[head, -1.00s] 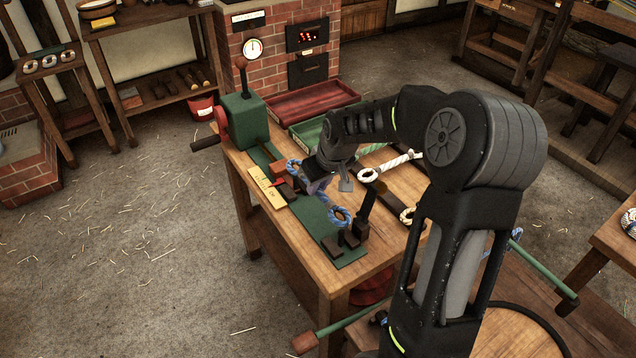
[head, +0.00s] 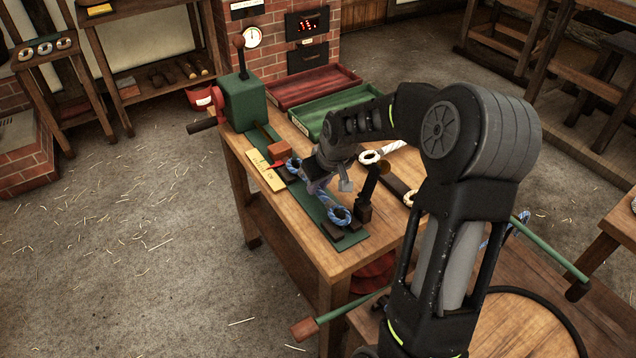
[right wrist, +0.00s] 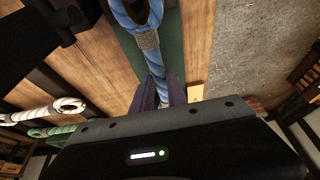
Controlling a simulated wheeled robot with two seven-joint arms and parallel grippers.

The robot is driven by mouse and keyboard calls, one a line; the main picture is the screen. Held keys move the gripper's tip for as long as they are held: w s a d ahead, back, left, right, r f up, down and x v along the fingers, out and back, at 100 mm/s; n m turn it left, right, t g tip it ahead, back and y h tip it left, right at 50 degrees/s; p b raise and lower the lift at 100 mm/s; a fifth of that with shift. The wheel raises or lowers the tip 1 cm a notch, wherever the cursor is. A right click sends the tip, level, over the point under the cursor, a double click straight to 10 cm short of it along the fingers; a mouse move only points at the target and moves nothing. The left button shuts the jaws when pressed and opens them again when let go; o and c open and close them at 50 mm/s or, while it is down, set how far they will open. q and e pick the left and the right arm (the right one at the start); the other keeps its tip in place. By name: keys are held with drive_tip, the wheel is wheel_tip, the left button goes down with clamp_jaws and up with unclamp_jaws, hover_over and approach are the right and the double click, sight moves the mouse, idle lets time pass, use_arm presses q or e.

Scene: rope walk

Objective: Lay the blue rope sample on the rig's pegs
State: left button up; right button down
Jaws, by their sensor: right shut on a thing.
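The blue rope sample (head: 340,215) has an eye at each end, one near and one far. It hangs low over the rig (head: 312,205), a green plate with dark blocks at its near end. My right gripper (head: 318,187) is shut on the rope between the eyes. In the right wrist view the rope (right wrist: 150,60) runs straight down into the jaws (right wrist: 164,95), and one eye shows at the top over the green plate. The far eye (head: 293,166) is beside a brown block. I cannot tell whether either eye is around a peg. My left gripper is not in view.
A white rope (head: 385,152) and a beige rope eye (head: 410,198) lie right of the rig on the bench. A dark upright post (head: 367,190) stands close by the near eye. Red (head: 315,86) and green (head: 340,110) trays sit behind. A green crank box (head: 245,102) is at the far end.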

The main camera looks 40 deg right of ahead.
drive_tip(key=shift+f+b, duration=0.4)
idle(0.6)
drive_tip(key=c, duration=1.2)
unclamp_jaws()
drive_tip(key=shift+c, duration=0.2)
drive_tip(key=shift+r+p, duration=2.35)
drive_tip(key=shift+r, duration=1.2)
drive_tip(key=shift+r, duration=0.2)
drive_tip(key=b+v, duration=0.1)
drive_tip(key=v, duration=0.6)
drive_tip(key=shift+r, duration=0.15)
